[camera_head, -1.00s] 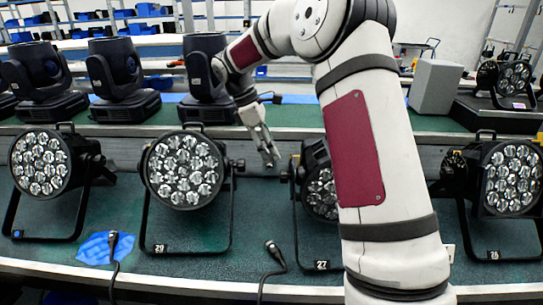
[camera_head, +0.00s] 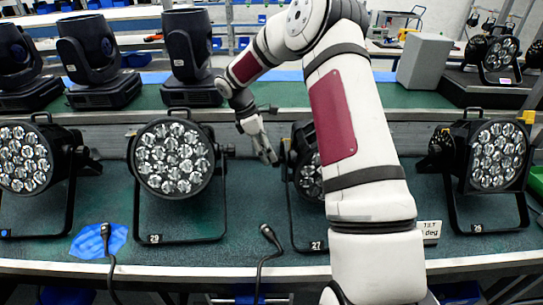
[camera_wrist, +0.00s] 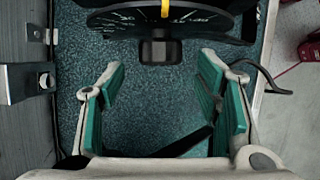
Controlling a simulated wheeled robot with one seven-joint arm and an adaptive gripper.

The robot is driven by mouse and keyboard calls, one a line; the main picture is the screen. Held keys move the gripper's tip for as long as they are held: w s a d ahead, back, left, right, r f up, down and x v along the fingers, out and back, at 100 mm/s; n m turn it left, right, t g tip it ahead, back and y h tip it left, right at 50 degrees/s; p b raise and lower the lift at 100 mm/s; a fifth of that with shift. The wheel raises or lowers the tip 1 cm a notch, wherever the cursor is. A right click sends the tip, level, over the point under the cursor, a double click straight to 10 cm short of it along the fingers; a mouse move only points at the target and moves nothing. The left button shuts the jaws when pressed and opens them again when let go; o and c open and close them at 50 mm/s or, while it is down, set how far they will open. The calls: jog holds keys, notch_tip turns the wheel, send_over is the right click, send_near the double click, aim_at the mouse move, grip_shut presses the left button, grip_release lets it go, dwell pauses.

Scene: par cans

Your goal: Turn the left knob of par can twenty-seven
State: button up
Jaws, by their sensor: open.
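Par can twenty-seven (camera_head: 307,184) stands on the green-topped bench, with a "27" label at its base. My arm hides its right side. Its left knob (camera_head: 285,148) shows small and dark at its left side. My gripper (camera_head: 268,160) hangs pointing down just left of that knob; I cannot tell whether they touch. In the wrist view my gripper (camera_wrist: 163,108) is open, its green pads wide apart with nothing between them. Beyond the fingertips is a dark curved part (camera_wrist: 205,22) with white ticks and a yellow strip, and a small black block (camera_wrist: 158,51) below it.
Par can 29 (camera_head: 173,158) stands to the left, its side close to my gripper. Par can 26 (camera_head: 497,155) stands to the right. Black cables (camera_head: 262,262) lie at the bench front. Moving-head lights (camera_head: 188,55) stand on the shelf behind.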

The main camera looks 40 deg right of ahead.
jog(key=shift+x, duration=1.6)
jog(key=c, duration=1.2)
